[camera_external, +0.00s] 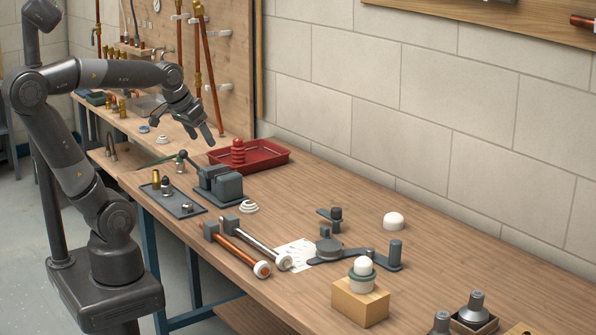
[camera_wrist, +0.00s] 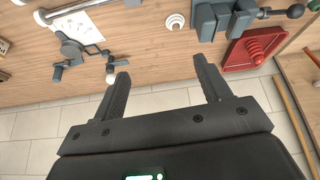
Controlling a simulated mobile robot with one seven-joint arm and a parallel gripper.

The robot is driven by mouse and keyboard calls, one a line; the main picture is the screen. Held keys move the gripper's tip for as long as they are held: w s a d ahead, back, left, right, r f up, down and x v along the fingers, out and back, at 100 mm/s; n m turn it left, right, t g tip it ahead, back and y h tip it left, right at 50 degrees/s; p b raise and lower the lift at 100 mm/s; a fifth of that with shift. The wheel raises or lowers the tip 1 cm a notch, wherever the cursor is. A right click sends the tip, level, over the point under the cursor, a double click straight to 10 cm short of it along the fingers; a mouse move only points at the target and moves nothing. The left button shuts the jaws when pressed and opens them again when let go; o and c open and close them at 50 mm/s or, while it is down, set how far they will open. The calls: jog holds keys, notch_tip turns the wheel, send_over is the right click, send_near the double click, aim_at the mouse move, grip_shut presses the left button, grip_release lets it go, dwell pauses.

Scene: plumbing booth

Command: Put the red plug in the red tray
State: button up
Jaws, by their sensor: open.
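The red plug (camera_external: 238,152) is a ribbed, stepped piece standing upright inside the red tray (camera_external: 276,160), toward its left part. In the wrist view the plug (camera_wrist: 256,48) shows at the right, within the walls of the tray (camera_wrist: 233,62). My gripper (camera_external: 201,134) is open and empty, above the bench to the left of the tray and higher than the plug. In the wrist view the two fingers of my gripper (camera_wrist: 160,68) are spread wide with nothing between them. The plug's underside is hidden.
A dark grey vise (camera_external: 220,183) stands just in front of the tray. White stepped plugs, one by the vise (camera_external: 249,207), lie on the bench. Pipes (camera_external: 240,250), a bender (camera_external: 345,254) and a wooden block (camera_external: 360,302) occupy the nearer bench. The block wall runs behind the tray.

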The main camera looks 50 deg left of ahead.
jog(key=s+d+f+m, duration=0.1)
jog(key=s+d+f, duration=0.1)
jog(key=s, duration=0.4)
jog(key=shift+s+d+f, duration=0.15)
jog(key=shift+d+f, duration=0.05)
jog(key=shift+f, duration=0.3)
dwell(0.6)
